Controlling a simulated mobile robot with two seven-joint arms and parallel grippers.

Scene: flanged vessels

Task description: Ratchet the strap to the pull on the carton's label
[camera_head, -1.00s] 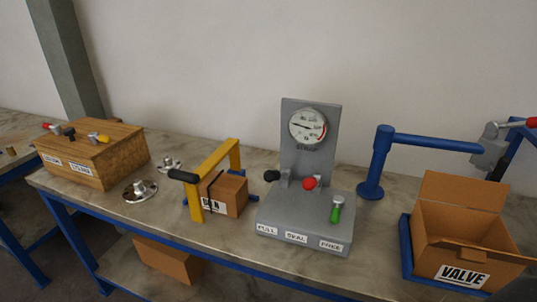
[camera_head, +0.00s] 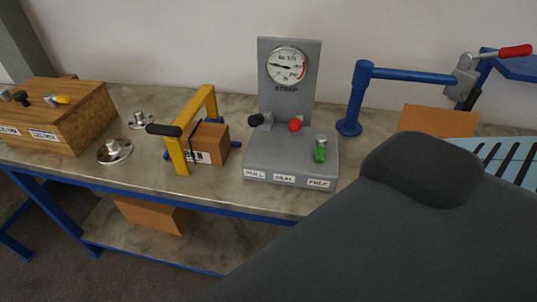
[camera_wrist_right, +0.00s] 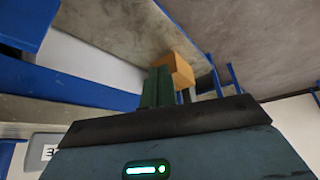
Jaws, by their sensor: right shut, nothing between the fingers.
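A brown carton (camera_head: 210,137) stands under a yellow arch frame (camera_head: 203,113) with a black grip. A dark strap crosses it, and its white label (camera_head: 194,157) is partly behind the frame, too small to read fully. Right of it is the grey strap console (camera_head: 290,155) with a dial gauge (camera_head: 287,66). It has a black lever (camera_head: 260,119) above PULL, a red knob (camera_head: 296,124) above SEAL and a green handle (camera_head: 320,150) above FREE. My right gripper (camera_wrist_right: 158,86) is shut and empty in the right wrist view, away from the carton. My left gripper is not in view.
My dark arm link covers the lower right of the head view. A blue post with a crossbar (camera_head: 410,74) stands behind it. A wooden box (camera_head: 88,120) and two metal flanges (camera_head: 115,151) are at left. Another carton (camera_head: 150,214) sits on the lower shelf.

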